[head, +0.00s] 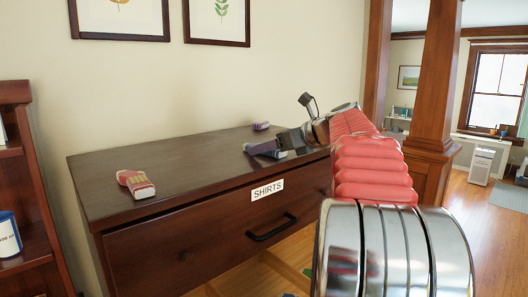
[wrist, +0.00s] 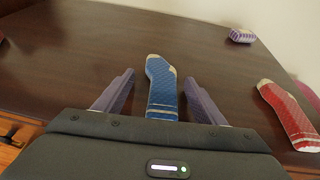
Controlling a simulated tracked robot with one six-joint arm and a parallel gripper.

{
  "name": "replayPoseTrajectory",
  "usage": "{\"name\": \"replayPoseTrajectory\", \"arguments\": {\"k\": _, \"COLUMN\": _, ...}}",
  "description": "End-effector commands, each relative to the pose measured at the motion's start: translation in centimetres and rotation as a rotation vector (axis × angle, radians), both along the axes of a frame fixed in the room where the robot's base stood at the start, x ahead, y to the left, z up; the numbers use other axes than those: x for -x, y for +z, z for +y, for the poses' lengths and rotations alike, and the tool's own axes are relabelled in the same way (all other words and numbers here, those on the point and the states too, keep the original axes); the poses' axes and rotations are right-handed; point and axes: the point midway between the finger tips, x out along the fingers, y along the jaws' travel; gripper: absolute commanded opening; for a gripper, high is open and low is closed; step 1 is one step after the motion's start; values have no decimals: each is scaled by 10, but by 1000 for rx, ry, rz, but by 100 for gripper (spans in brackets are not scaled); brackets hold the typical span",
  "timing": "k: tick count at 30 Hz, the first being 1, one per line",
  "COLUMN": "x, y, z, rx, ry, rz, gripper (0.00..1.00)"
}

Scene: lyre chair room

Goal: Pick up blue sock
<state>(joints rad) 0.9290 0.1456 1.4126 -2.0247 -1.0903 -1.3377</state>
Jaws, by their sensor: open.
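In the wrist view my gripper (wrist: 159,78) is open, with one purple finger on each side of the sock and a gap on both sides. The sock's cuff end is partly hidden by the gripper body. In the head view my gripper (head: 260,149) is low over the dresser's right part, and I cannot make out the blue sock there.
The dresser (head: 190,150) has a SHIRTS drawer. A red sock (wrist: 291,116) lies right of my gripper in the wrist view. A folded purple item (wrist: 242,35) lies near the wall. A folded red item (head: 136,184) is on the dresser's left. The dresser top between is clear.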

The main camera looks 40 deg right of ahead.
Motion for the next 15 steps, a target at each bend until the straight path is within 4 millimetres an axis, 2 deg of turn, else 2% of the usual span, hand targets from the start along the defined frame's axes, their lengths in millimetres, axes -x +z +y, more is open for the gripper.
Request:
{"name": "replayPoseTrajectory", "arguments": {"k": 3, "x": 0, "y": 0, "z": 0, "rx": 0, "ry": 0, "rz": 0, "gripper": 64}}
{"name": "replayPoseTrajectory", "arguments": {"k": 15, "x": 0, "y": 0, "z": 0, "rx": 0, "ry": 0, "rz": 0, "gripper": 36}}
